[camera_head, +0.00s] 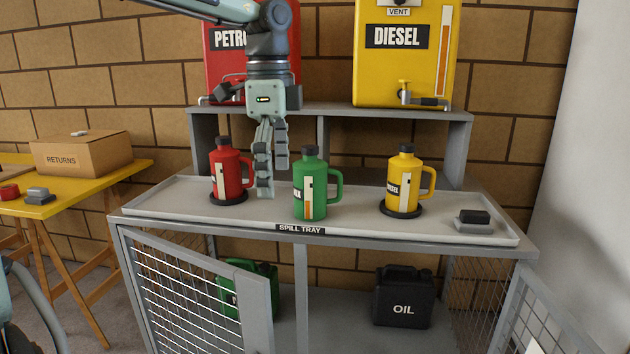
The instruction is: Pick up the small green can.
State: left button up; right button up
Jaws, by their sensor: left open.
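The small green can (318,183) stands upright on the grey spill tray (350,231), between a small red can (228,178) and a small yellow can (404,180). It has a dark cap, a handle on its right side and a pale level strip with orange at the bottom. My left gripper (272,178) points down between the red and green cans, closer to the green one. Its fingers are apart and hold nothing. Whether a finger touches either can is unclear. My right gripper is not in view.
Red petrol (223,75) and yellow diesel (405,68) tanks stand on a shelf behind. A dark block on a grey base (474,221) lies at the tray's right. Below are a larger green can (265,283), a black oil can (403,295) and an open mesh door (175,295).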

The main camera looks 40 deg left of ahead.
aim_at(310, 173)
jog(key=i+j, duration=0.75)
jog(key=i, duration=0.2)
